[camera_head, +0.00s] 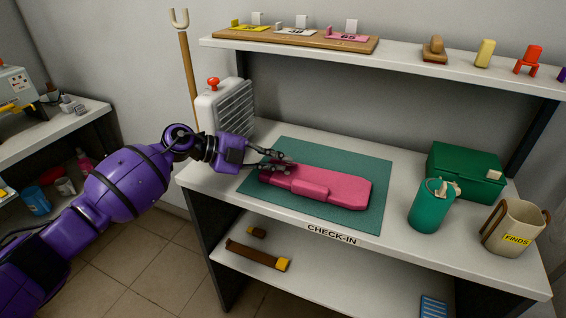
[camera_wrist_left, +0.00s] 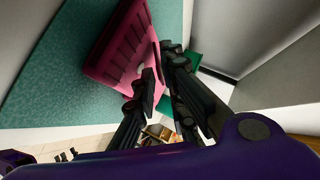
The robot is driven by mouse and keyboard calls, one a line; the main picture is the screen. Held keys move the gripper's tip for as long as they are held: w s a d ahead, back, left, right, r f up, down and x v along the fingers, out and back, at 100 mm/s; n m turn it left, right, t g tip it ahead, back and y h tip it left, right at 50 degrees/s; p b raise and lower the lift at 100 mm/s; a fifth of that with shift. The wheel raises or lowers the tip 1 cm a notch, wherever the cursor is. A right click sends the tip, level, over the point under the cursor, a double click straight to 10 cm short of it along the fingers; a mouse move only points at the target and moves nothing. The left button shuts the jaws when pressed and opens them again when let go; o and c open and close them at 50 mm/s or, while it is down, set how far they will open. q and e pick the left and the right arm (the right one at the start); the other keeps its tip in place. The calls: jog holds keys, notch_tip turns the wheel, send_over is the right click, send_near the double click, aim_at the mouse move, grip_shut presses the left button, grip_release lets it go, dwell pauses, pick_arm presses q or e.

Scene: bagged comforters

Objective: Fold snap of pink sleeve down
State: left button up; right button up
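The pink sleeve (camera_head: 338,187) lies flat on a teal mat (camera_head: 371,219) on the counter, with a raised pink strip along its front side. My left gripper (camera_head: 286,162) reaches in from the left, its fingertips at the sleeve's left end. In the left wrist view the ribbed pink sleeve (camera_wrist_left: 120,50) is at upper centre, and its edge runs between the dark fingers of my left gripper (camera_wrist_left: 157,68). The fingers are close together there; whether they pinch the edge is unclear. My right gripper is out of view.
A green box (camera_head: 466,172), a green canister (camera_head: 430,207) and a tan FINDS mug (camera_head: 514,228) stand right of the mat. A white ribbed unit (camera_head: 226,103) stands behind my left arm. An upper shelf (camera_head: 405,62) overhangs the back. The mat's front strip is clear.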

pick_arm(q)
jog(key=v, duration=0.9)
jog(key=shift+a, duration=0.25)
jog(key=shift+s+r, duration=0.1)
